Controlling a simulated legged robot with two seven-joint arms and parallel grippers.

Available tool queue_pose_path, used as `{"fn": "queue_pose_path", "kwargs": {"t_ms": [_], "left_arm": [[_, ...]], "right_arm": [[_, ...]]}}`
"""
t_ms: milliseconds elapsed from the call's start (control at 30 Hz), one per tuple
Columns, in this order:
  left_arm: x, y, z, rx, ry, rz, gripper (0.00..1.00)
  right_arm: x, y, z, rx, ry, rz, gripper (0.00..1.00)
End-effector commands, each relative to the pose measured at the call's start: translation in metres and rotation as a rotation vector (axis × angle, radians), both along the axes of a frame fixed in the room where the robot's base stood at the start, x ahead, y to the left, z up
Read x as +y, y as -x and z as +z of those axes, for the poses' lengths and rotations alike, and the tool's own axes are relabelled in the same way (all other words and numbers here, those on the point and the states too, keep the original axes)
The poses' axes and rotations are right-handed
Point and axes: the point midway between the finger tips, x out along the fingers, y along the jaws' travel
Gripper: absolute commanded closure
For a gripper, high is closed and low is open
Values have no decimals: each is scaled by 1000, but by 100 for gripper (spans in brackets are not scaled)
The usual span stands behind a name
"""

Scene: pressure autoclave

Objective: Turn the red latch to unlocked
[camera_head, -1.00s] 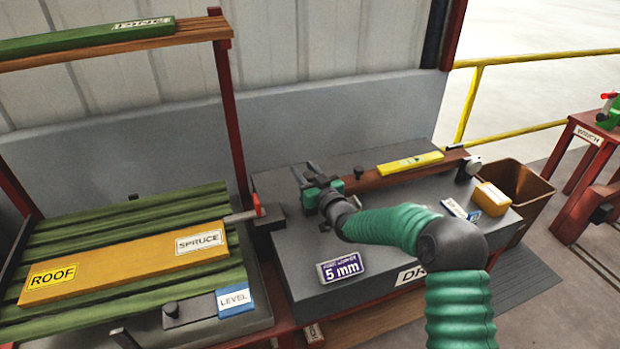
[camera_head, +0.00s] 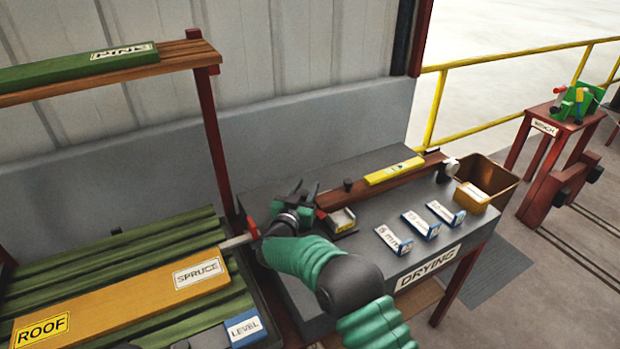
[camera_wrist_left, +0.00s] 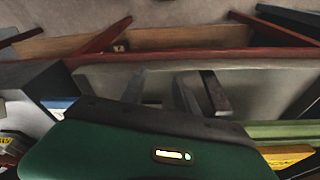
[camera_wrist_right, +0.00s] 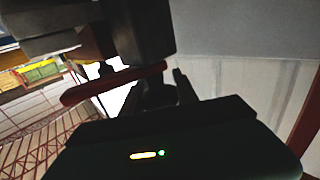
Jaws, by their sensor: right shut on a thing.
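My right gripper (camera_head: 305,190) is at the left end of the drying bench, fingers pointing toward the back wall. In the right wrist view, a rounded red bar (camera_wrist_right: 115,83), apparently the red latch, crosses in front of the fingers and meets a dark block (camera_wrist_right: 140,30). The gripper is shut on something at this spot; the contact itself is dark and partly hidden. In the head view the gripper covers the grasped part. My left gripper (camera_wrist_left: 178,95) shows only in its wrist view, with a gap between its fingers and nothing clear in it.
A grey bar with a red upright end (camera_head: 252,228) stands left of my right wrist. The green slatted rack lies left, a brown bin (camera_head: 510,185) right.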

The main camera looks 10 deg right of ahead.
Motion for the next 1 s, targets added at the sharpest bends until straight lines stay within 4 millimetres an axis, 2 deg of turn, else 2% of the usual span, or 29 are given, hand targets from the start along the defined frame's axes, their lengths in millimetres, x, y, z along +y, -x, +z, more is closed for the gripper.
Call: {"fn": "queue_pose_path", "kwargs": {"t_ms": [400, 1000], "left_arm": [[0, 0, 4, 1, 0, 0, 64], [0, 0, 4, 0, 0, 0, 64]], "right_arm": [[1, 7, 1, -6, -2, -206, 100], [0, 8, 2, -6, 0, -242, 100]]}}
